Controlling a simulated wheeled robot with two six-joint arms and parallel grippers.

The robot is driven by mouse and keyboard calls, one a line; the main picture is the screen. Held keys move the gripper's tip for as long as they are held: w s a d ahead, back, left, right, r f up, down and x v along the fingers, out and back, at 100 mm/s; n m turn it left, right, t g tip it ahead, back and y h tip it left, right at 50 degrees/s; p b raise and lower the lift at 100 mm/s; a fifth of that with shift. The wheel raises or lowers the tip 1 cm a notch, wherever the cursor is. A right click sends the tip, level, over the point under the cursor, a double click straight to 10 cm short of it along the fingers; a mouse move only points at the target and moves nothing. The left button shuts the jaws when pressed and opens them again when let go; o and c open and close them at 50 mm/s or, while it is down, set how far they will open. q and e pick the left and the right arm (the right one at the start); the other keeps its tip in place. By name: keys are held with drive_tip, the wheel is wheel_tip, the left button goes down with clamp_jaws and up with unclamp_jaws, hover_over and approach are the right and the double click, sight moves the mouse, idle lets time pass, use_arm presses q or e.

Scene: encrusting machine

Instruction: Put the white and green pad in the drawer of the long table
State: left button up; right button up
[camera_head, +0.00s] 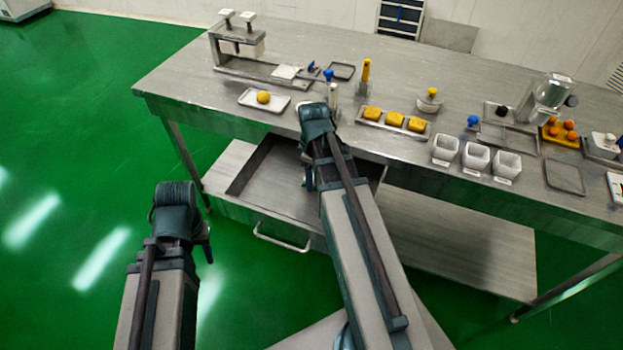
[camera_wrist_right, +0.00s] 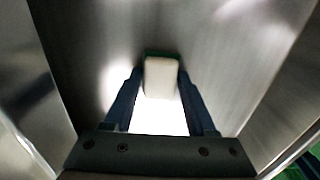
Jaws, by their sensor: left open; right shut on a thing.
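The white and green pad (camera_wrist_right: 160,78) is between the fingers of my right gripper (camera_wrist_right: 159,84) in the right wrist view. Its white face is toward the camera and a green edge shows at its far side. My right gripper is shut on it, over the metal floor of the drawer. In the head view the drawer (camera_head: 255,205) of the long table (camera_head: 180,85) is pulled open, and my right gripper (camera_head: 308,178) reaches down into it; the pad is hidden there. My left gripper (camera_head: 205,240) is open, left of the drawer over the green floor.
On the table top are a press (camera_head: 240,45), a tray with a yellow ball (camera_head: 263,97), a tray of yellow blocks (camera_head: 396,119) and several white cups (camera_head: 476,158). The lower shelf (camera_head: 460,240) right of the drawer is bare. Drawer walls rise on both sides of my right gripper.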

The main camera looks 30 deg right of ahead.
drive_tip(key=shift+f, duration=0.1)
drive_tip(key=shift+f, duration=0.15)
drive_tip(key=o, duration=1.2)
wheel_tip(320, 180, up, 13)
drive_tip(key=p, duration=1.2)
drive_tip(key=shift+f, duration=0.2)
drive_tip(key=shift+a, duration=0.1)
drive_tip(key=s+a+m, duration=0.1)
drive_tip(key=s+a, duration=0.2)
drive_tip(key=a, duration=0.5)
drive_tip(key=s+a+m, duration=0.2)
drive_tip(key=s+a, duration=0.1)
drive_tip(key=a, duration=0.4)
drive_tip(key=s+a+m+h, duration=0.1)
drive_tip(key=s+a, duration=0.2)
drive_tip(key=a, duration=0.5)
drive_tip(key=shift+s+a, duration=0.15)
drive_tip(key=shift+a, duration=0.2)
